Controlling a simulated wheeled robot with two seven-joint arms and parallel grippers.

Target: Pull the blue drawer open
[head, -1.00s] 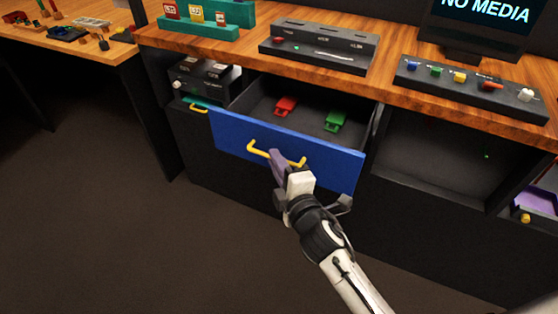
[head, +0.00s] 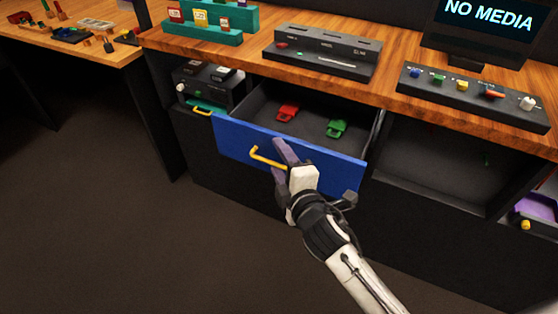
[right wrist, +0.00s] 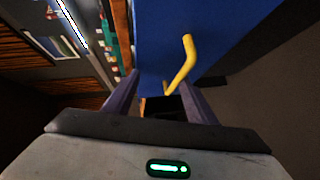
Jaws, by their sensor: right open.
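The blue drawer (head: 237,142) stands pulled out of the dark cabinet, with its inside showing. Its yellow handle (head: 264,158) is on the front, and the handle's right part is hidden behind my right gripper (head: 284,150). The right gripper is open, its purple fingers close to the drawer front at the handle. In the right wrist view the blue front (right wrist: 220,35) fills the upper middle, and the yellow handle (right wrist: 182,66) reaches down toward the space between the fingers (right wrist: 158,90). I cannot tell whether they touch. My left gripper is not in view.
A red piece (head: 288,112) and a green piece (head: 337,128) lie in the drawer. Above is a wooden desktop (head: 390,92) with a grey panel (head: 325,55), a control strip (head: 470,90) and a monitor (head: 485,20). An open compartment (head: 430,165) is on the right. Floor in front is clear.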

